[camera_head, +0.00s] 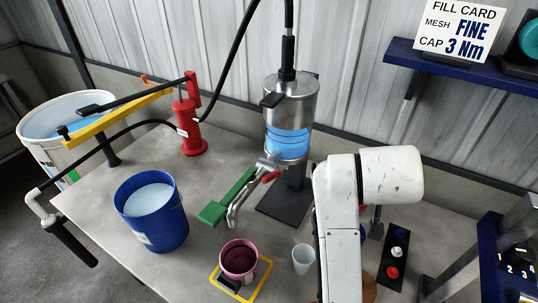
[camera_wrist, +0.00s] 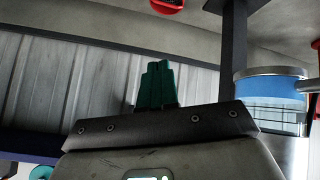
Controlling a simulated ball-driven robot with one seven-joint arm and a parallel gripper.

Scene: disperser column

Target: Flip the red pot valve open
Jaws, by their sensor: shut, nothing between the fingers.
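The metal pot with a clear section of blue liquid (camera_head: 289,143) stands on a black stand on the table. At its lower front is a silver valve with a small red handle (camera_head: 271,176), beside a green bar (camera_head: 228,197). The pot also shows upside down at the right of the wrist view (camera_wrist: 270,88). My gripper (camera_wrist: 155,68) has its dark green fingers together and empty, apart from the pot, with the grey wall behind. In the head view I cannot make out my gripper; my white arm stands to the right of the pot.
A red pump (camera_head: 189,128) stands at the back left. A blue bucket (camera_head: 152,212), a pink cup (camera_head: 239,261) and a clear cup (camera_head: 302,259) are in front. A button box (camera_head: 394,262) is right of my arm. A blue shelf (camera_head: 450,68) is on the wall.

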